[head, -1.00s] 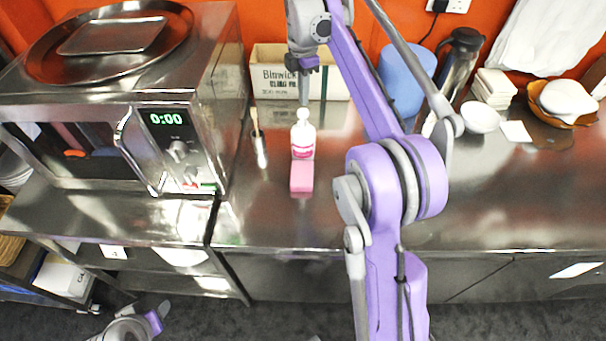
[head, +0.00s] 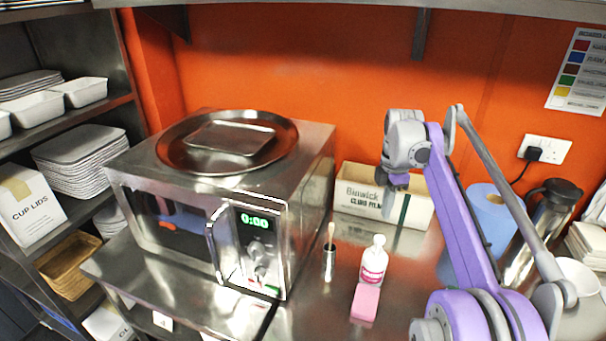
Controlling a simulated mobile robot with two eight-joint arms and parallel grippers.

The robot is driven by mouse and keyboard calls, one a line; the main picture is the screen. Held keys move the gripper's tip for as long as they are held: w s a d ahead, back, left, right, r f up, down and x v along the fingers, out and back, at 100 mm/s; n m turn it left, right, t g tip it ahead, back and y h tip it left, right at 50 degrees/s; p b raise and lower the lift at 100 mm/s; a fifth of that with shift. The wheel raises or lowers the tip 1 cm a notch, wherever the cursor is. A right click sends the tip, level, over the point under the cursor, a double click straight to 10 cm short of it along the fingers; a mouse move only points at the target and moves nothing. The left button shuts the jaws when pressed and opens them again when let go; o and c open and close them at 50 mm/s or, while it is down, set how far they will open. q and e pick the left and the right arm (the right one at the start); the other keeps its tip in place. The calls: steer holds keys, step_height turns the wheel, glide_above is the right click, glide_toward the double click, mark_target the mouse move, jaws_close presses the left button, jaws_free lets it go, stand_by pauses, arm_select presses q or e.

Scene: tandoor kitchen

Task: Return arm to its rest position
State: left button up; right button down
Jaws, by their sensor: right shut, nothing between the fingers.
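My right arm rises from the lower right in the head view, purple and grey, bent at a large elbow joint. Its gripper (head: 389,203) hangs pointing down in front of the cling film box, above and apart from the white bottle. It is shut and holds nothing that I can see. My left gripper is out of view.
A white bottle (head: 373,266), a pink block (head: 365,303) and a metal cup with a brush (head: 329,262) stand on the steel counter. The cling film box (head: 414,207) and blue roll (head: 484,218) stand behind. A microwave (head: 300,205) with round tray (head: 175,154) is left. A flask (head: 550,212) is right.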

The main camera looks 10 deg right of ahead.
steer(key=s+a+f+m+t, duration=0.3)
steer(key=s+a+m, duration=0.5)
steer(key=s+a, duration=0.15)
steer(key=s+a+f+m+t, duration=0.1)
steer(key=s+a+f+m, duration=0.1)
steer(key=s+f+m, duration=0.2)
steer(key=s+a+f+m+t, duration=0.2)
steer(key=s+f+m, duration=0.3)
steer(key=s+f, duration=0.3)
steer(key=s+a, duration=0.1)
steer(key=s, duration=0.3)
steer(key=shift+a+f+m, duration=0.3)
steer(key=shift+f, duration=0.1)
